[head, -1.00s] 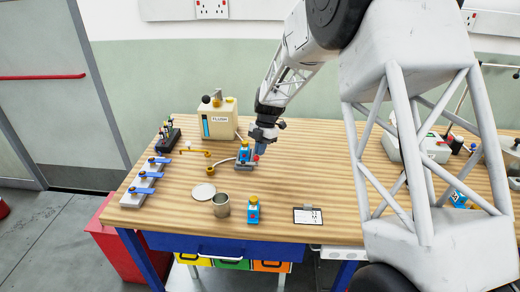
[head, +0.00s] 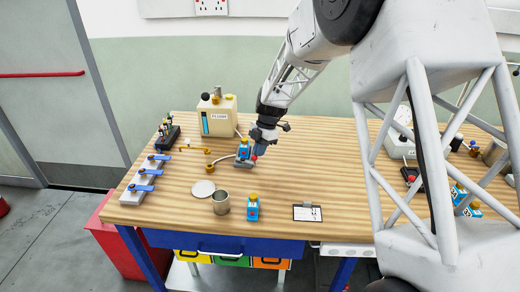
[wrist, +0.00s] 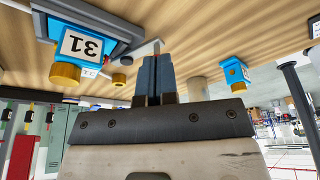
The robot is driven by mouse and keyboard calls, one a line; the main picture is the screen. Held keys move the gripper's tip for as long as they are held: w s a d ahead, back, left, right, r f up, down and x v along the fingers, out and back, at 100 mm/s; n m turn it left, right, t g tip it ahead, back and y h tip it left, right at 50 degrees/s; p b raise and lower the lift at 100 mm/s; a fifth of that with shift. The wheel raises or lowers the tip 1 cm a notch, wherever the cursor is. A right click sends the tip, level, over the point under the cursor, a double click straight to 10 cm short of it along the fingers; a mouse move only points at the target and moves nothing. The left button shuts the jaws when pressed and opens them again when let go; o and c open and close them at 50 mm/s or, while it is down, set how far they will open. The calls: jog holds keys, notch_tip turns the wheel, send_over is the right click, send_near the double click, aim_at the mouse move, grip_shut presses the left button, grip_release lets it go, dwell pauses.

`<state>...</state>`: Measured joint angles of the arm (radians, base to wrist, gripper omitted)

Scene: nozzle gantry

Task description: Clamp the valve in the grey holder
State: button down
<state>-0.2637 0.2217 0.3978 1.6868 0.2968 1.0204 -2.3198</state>
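The blue valve (head: 244,150) stands upright in the grey holder (head: 242,163) near the middle of the table. A red knob (head: 254,157) is at the holder's right side. My gripper (head: 257,154) is low, just right of the holder and close to the knob. In the wrist view its fingers (wrist: 156,62) are together beside the holder, apart from the valve. Whether they touch the knob or its lever is hidden.
A second blue valve (head: 253,209) stands at the front, beside a metal cup (head: 221,203) and a round lid (head: 203,188). The FLUSH box (head: 217,119) is behind. A row of blue-levered valves (head: 146,180) is left, a clipboard (head: 307,213) right. Bare table lies between.

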jog(key=shift+s+a+f+m+t+y, duration=0.15)
jog(key=shift+s+m, duration=0.3)
jog(key=shift+m, duration=0.25)
jog(key=shift+s+m+t+y, duration=0.15)
jog(key=shift+s+m, duration=0.25)
jog(key=shift+m, duration=0.3)
jog(key=shift+s+a+m+t, duration=0.25)
jog(key=shift+s+m, duration=0.2)
jog(key=shift+m, duration=0.45)
jog(key=shift+s+a+m+t, duration=0.25)
jog(key=shift+s+m, duration=0.2)
jog(key=shift+m, duration=0.45)
jog(key=shift+s+a+m+t+y, duration=0.15)
jog(key=shift+s+a+m+t, duration=0.25)
jog(key=shift+m, duration=0.65)
jog(key=shift+s+a+m+t+y, duration=0.2)
jog(key=shift+s+a+m, duration=0.25)
jog(key=shift+m, duration=0.6)
jog(key=shift+s+a+f, duration=0.1)
jog(key=shift+s+a, duration=0.1)
jog(key=shift+a, duration=0.2)
